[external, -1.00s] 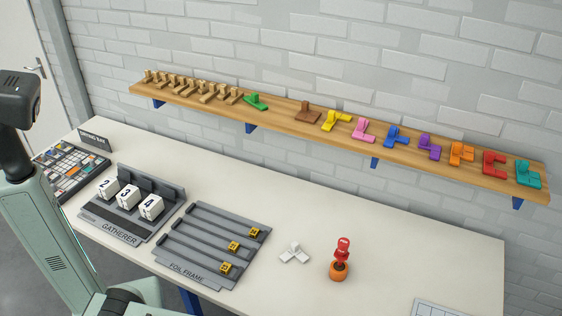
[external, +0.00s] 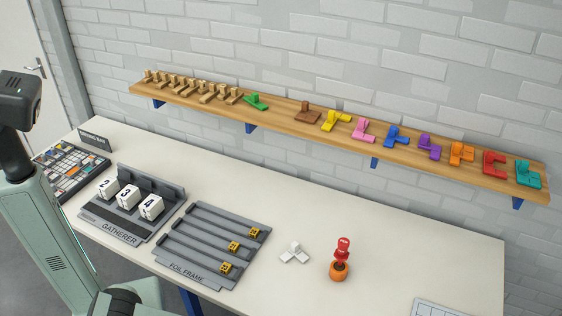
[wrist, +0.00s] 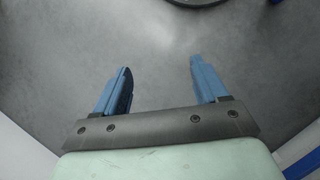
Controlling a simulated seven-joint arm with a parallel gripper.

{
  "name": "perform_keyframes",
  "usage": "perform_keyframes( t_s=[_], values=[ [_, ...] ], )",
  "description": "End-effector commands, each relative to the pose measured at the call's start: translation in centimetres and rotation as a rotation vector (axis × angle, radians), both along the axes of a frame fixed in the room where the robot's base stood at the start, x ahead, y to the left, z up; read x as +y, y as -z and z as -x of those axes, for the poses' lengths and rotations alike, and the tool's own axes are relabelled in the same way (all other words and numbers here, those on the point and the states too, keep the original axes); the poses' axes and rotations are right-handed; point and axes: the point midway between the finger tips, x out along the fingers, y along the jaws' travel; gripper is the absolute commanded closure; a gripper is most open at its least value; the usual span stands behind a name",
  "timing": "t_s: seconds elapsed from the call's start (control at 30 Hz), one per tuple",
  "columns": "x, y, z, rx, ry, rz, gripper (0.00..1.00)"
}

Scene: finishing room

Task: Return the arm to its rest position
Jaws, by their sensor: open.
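My gripper (wrist: 160,80) shows in the wrist view with its two blue fingers wide apart and nothing between them. Below the fingers in that view is bare grey floor (wrist: 155,40). In the external view my pale green arm stands at the left edge and front left, and my gripper is out of that picture. The arm is clear of the table (external: 400,235) objects that can be seen.
The table holds a gatherer rack (external: 110,230) with white numbered blocks, a foil frame (external: 180,265), a white piece (external: 294,253), a red stamp in an orange holder (external: 339,270) and a sorting tray (external: 65,175). A wall shelf (external: 280,112) carries wooden and coloured pieces.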

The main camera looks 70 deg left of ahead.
Motion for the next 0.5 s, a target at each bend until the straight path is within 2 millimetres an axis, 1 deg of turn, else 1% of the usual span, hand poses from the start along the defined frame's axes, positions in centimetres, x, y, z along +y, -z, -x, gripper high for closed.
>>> perform_keyframes(
  t_s=[0.03, 0.1, 0.17, 0.2, 0.4, 0.5],
  values=[
    [1.7, 0.7, 1.7, 0.015, -0.001, -0.007, 0.28],
    [3.6, 1.7, 3.5, 0.032, 0.007, -0.016, 0.28],
    [5.2, 2.5, 5.1, 0.045, 0.013, -0.02, 0.28],
    [6.1, 3.0, 6.2, 0.055, 0.018, -0.024, 0.28],
    [10.4, 4.8, 12.0, 0.108, 0.042, -0.03, 0.28],
    [12.0, 5.4, 14.6, 0.133, 0.055, -0.03, 0.28]
  ],
)
